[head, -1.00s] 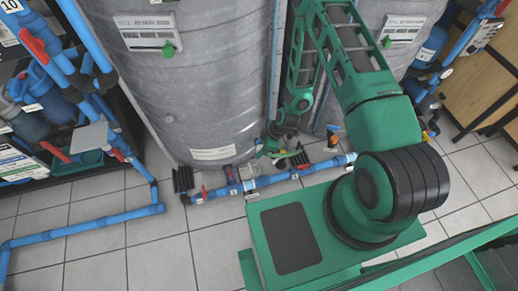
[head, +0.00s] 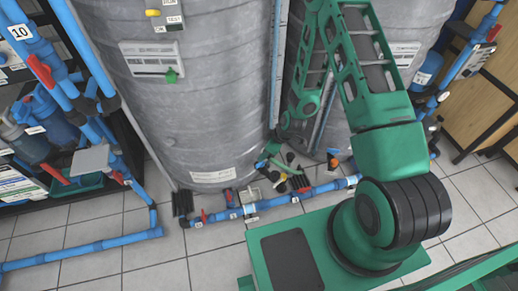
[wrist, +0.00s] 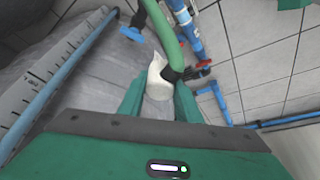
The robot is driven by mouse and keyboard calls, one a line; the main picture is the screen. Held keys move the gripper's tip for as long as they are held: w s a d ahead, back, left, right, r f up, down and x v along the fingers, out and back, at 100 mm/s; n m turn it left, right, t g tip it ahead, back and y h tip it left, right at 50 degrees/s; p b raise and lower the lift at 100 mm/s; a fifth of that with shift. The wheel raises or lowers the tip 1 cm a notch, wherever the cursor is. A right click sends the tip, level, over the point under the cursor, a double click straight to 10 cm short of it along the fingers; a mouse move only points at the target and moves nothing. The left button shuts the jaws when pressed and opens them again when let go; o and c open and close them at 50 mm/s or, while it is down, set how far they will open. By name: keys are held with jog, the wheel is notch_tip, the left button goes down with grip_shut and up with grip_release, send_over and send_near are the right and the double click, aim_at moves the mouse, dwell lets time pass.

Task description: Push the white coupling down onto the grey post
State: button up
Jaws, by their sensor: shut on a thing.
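The white coupling (wrist: 158,80) is between the two green fingers of my gripper (wrist: 158,104) in the wrist view. My gripper is shut on it. The coupling's far end looks slanted, and a green hose (wrist: 163,28) and a black fitting (wrist: 186,73) lie right beside it. In the head view my gripper (head: 268,151) is low at the foot of the large grey tank, and the coupling is too small to make out there. I cannot pick out the grey post in either view.
The large grey tank (head: 205,100) stands left of my arm. A blue pipe with red valve handles (head: 270,203) runs along the floor in front. Blue pipework (head: 85,248) and a rack fill the left side. Tiled floor (head: 200,265) is clear in front.

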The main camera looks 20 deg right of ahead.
jog(key=w+d+r+m+h, duration=0.1)
jog(key=d+r+m, duration=0.2)
jog(key=r, duration=0.4)
jog(key=w+d+r+m+t+h, duration=0.1)
jog(key=d+r+m, duration=0.2)
jog(key=r, duration=0.4)
jog(key=w+d+r+m+h, duration=0.1)
jog(key=d+r+m, duration=0.2)
jog(key=r, duration=0.4)
jog(key=shift+w+m+h, duration=0.25)
jog(key=shift+m+h, duration=0.05)
jog(key=shift+m, duration=0.2)
jog(key=shift+t, duration=0.3)
